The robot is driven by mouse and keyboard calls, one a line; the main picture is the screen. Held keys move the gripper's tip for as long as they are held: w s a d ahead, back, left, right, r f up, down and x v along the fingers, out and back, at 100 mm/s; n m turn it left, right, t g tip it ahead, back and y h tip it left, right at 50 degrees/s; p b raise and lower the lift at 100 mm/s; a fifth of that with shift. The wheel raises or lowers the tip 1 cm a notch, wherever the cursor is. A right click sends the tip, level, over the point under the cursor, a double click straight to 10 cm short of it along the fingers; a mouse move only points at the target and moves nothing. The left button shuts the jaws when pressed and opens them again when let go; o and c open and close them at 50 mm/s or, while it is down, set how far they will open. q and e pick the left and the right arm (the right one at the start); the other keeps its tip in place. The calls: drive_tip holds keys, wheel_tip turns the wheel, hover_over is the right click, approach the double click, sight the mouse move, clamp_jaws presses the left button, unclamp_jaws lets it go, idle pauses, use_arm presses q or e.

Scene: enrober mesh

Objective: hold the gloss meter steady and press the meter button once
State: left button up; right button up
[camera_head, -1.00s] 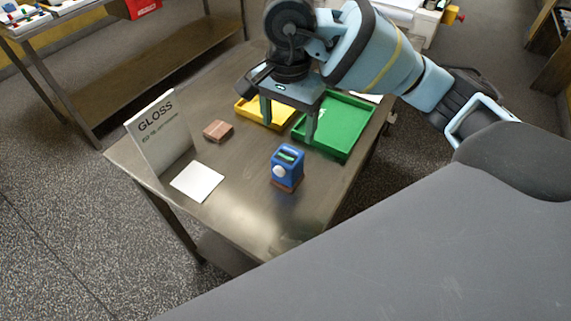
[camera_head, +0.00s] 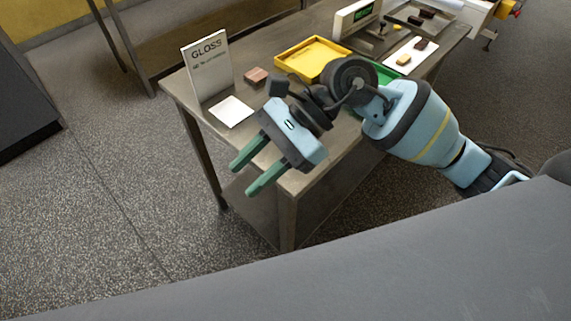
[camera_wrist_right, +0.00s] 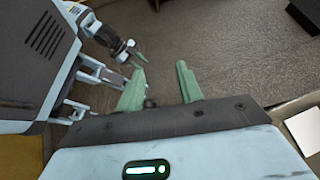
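The blue gloss meter is not visible in either current view; in the head view my right gripper and wrist cover part of the table. My right gripper (camera_head: 241,179) is open and empty, its two green fingers apart, pointing down-left past the table's front edge. In the right wrist view its fingers (camera_wrist_right: 160,78) are spread with only floor between them. What looks like my left gripper (camera_wrist_right: 134,54) shows small at upper left in that view, and its opening is unclear. The GLOSS sign (camera_head: 207,72) stands upright at the table's left end.
The metal table (camera_head: 207,117) holds a white card (camera_head: 231,111), a brown block (camera_head: 256,76), a yellow tray (camera_head: 282,66) and a partly hidden green tray (camera_head: 388,71). A display unit (camera_head: 357,17) and a grey tray (camera_head: 440,31) stand farther back. The floor at left is open.

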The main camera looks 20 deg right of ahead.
wheel_tip(320, 180, up, 9)
drive_tip(key=w+a+m+t+y, duration=0.25)
drive_tip(key=m+t+y, duration=0.75)
drive_tip(key=m, duration=0.6)
drive_tip(key=w+d+f+m+t+h, duration=0.2)
drive_tip(key=w+d+m+t+h, duration=0.15)
drive_tip(key=m+t, duration=0.4)
drive_tip(key=w+d+f+m+t+h, duration=0.2)
drive_tip(key=d+m+t+h, duration=0.3)
drive_tip(key=m, duration=0.6)
drive_tip(key=s+d+f+m+g+h, duration=0.2)
drive_tip(key=d+f+m+h, duration=0.35)
drive_tip(key=f+m, duration=0.2)
drive_tip(key=s+d+f+m+g+h, duration=0.2)
drive_tip(key=d+f+m+h, duration=0.35)
drive_tip(key=f, duration=0.35)
drive_tip(key=s+d+f+m+g+h, duration=0.15)
drive_tip(key=s+f+m+g, duration=0.8)
drive_tip(key=s+f, duration=0.95)
use_arm(q)
drive_tip(key=shift+w+r, duration=0.1)
drive_tip(key=shift+w, duration=0.7)
use_arm(e)
wheel_tip(320, 180, down, 7)
drive_tip(key=s+a+t+y, duration=0.1)
drive_tip(key=s+t, duration=0.1)
drive_tip(key=shift+s+a+n+t+y, duration=0.3)
drive_tip(key=shift+a+y, duration=0.1)
